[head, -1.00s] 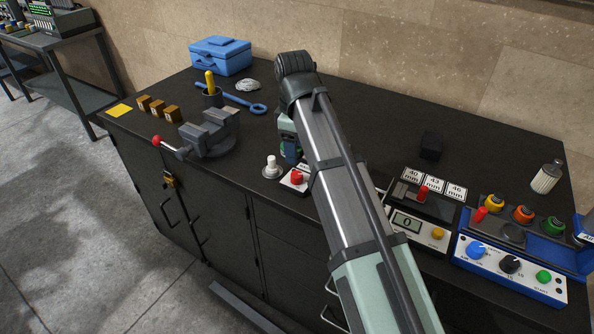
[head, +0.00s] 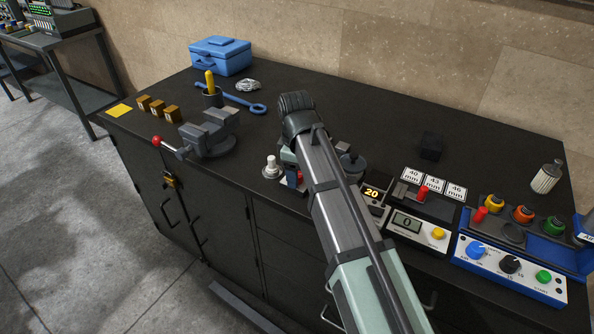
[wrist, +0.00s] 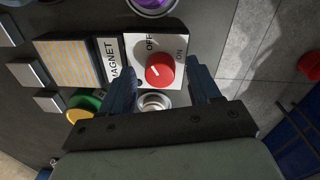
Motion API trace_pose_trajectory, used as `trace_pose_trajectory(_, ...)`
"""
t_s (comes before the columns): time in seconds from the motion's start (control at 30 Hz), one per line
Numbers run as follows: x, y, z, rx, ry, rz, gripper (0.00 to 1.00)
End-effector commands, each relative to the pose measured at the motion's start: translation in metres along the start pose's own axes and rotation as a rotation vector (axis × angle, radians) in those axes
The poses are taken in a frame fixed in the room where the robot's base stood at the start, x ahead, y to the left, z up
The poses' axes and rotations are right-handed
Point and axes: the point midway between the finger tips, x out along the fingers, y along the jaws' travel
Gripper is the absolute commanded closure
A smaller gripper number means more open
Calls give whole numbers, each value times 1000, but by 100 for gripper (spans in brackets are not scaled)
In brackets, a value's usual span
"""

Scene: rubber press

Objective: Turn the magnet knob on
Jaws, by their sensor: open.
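The magnet knob (wrist: 160,70) is a round red knob on a white plate (wrist: 142,46) marked OFF and ON, beside a MAGNET label (wrist: 113,60). A small pale mark shows on its face, left of centre; its exact setting is hard to read. My gripper (wrist: 161,76) is open in the wrist view, with one blue finger on each side of the knob's lower part and nothing gripped. Contact cannot be told. In the head view, my gripper (head: 290,180) is down at the small panel near the bench's front edge, and my arm hides most of it.
A white-topped post (head: 271,166) stands close left of my gripper. The vise (head: 208,135) is farther left. The display reading 20 (head: 371,192), the gauge reading 0 (head: 408,222) and the blue control box (head: 510,270) are to the right. The bench behind is mostly clear.

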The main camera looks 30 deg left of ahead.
Motion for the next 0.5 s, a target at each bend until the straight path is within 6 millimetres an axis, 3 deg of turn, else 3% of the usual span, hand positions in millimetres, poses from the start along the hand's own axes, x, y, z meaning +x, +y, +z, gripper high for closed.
trace_pose_trajectory(0.1,0,0,0,0,0,0,40)
trace_pose_trajectory(0.5,0,0,0,0,0,0,78)
